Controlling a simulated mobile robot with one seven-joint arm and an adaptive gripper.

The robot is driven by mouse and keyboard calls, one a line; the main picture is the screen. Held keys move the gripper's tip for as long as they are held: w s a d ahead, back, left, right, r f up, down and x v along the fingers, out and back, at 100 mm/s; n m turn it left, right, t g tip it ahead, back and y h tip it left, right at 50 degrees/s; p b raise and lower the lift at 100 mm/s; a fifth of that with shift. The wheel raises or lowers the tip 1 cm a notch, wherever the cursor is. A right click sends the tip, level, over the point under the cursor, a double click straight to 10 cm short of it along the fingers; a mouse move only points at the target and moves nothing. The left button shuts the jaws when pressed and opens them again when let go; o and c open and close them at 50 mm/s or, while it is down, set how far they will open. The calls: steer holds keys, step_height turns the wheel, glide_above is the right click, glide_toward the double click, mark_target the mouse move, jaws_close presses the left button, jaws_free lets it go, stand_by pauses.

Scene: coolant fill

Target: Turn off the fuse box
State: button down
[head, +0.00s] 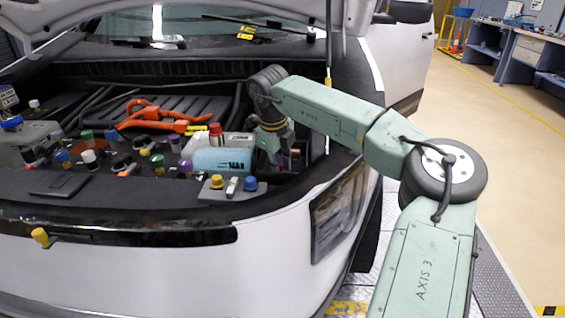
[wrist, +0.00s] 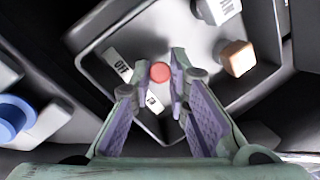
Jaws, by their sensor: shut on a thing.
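A grey fuse box panel (wrist: 212,85) fills the middle of the wrist view. A small red round-topped switch (wrist: 160,72) stands on it, between a white label reading OFF (wrist: 120,66) and another label (wrist: 152,102), partly hidden by a finger. My gripper (wrist: 158,76) has its two purple-padded fingers on either side of the red switch and is shut on it. In the head view my gripper (head: 272,158) reaches down into the right end of the engine bay; its fingertips and the switch cannot be made out there.
A tan knob (wrist: 238,57) and a white labelled block (wrist: 217,10) sit close to the right finger. A blue cap (wrist: 14,114) is at the left. In the head view, a pale blue bottle (head: 222,160) and the car's front edge (head: 300,186) are close to my gripper.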

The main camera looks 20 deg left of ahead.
stand_by(0.3)
steer(key=c, duration=1.8)
jaws_free()
steer(key=v, duration=1.2)
steer(key=shift+s+a, duration=0.1)
steer(key=shift+a, duration=0.15)
